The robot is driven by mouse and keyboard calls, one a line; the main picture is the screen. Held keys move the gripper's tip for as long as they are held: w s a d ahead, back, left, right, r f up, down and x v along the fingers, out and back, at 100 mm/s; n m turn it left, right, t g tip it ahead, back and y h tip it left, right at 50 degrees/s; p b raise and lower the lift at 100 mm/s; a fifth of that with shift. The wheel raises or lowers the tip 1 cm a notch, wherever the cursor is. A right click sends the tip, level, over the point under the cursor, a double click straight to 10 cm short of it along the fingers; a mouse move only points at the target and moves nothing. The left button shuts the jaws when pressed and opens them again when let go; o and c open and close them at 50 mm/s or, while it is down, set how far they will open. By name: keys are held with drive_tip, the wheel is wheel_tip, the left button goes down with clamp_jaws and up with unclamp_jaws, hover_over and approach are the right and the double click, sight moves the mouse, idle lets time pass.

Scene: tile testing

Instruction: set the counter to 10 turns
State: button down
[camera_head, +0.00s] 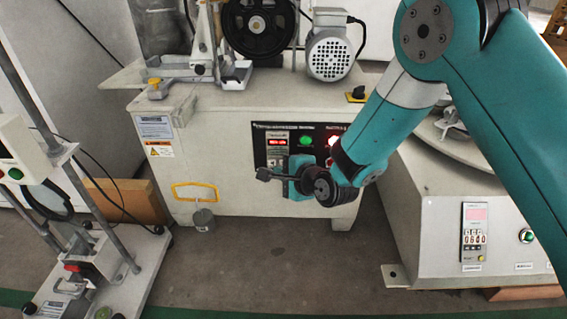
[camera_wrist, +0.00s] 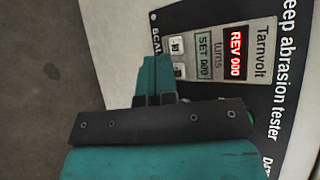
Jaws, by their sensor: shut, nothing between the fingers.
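The counter (camera_wrist: 222,55) is on the machine's dark front panel and appears turned sideways in the wrist view. Its red window (camera_wrist: 235,52) reads "REV 000". Its green window (camera_wrist: 204,56) is marked "SET"; its digits look like zeros, but the last is unclear. Small light keys (camera_wrist: 177,46) sit beside the windows, the lower one partly hidden by my fingers. My gripper (camera_wrist: 155,62) is shut and empty, its teal fingertips close to the keys; I cannot tell if they touch. In the head view the counter (camera_head: 277,142) shows red digits above my gripper (camera_head: 299,165).
Open floor lies in front.

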drive_tip(key=shift+w, duration=0.15)
drive_tip(key=shift+w, duration=0.3)
drive_tip(key=shift+w+p, duration=0.35)
idle(0.5)
drive_tip(key=shift+s, duration=0.15)
drive_tip(key=shift+s+p, duration=0.4)
drive_tip(key=shift+s, duration=0.25)
drive_tip(key=shift+s+a+p, duration=0.1)
drive_tip(key=shift+s+p, duration=1.1)
drive_tip(key=shift+s, duration=1.3)
